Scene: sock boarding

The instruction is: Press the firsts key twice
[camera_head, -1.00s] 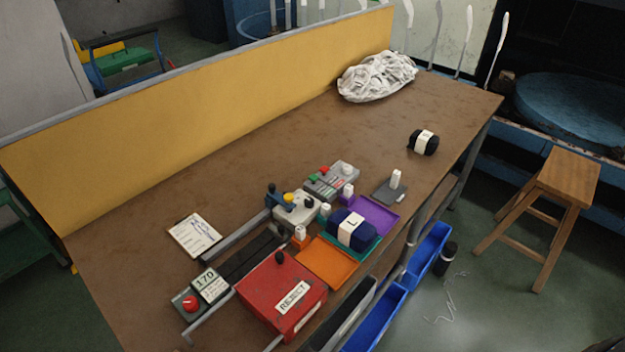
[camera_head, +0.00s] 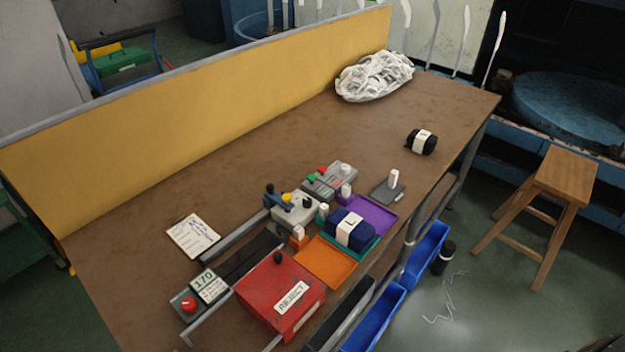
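A grey key box (camera_head: 329,181) with a green key (camera_head: 311,177), a red key (camera_head: 322,170) and a white knob stands mid-table. Its labels are too small to read, so I cannot tell which key is the firsts key. A second grey box (camera_head: 293,211) beside it on the left carries a yellow button and a blue and black part. Neither of my grippers shows in the head view.
A red REJECT box (camera_head: 281,293), a sign reading 170 (camera_head: 208,285), an orange tray (camera_head: 325,262), a purple tray (camera_head: 373,215) and a navy banded bundle (camera_head: 349,229) crowd the front. The table's far right half is mostly clear, with a white sock pile (camera_head: 373,77) behind.

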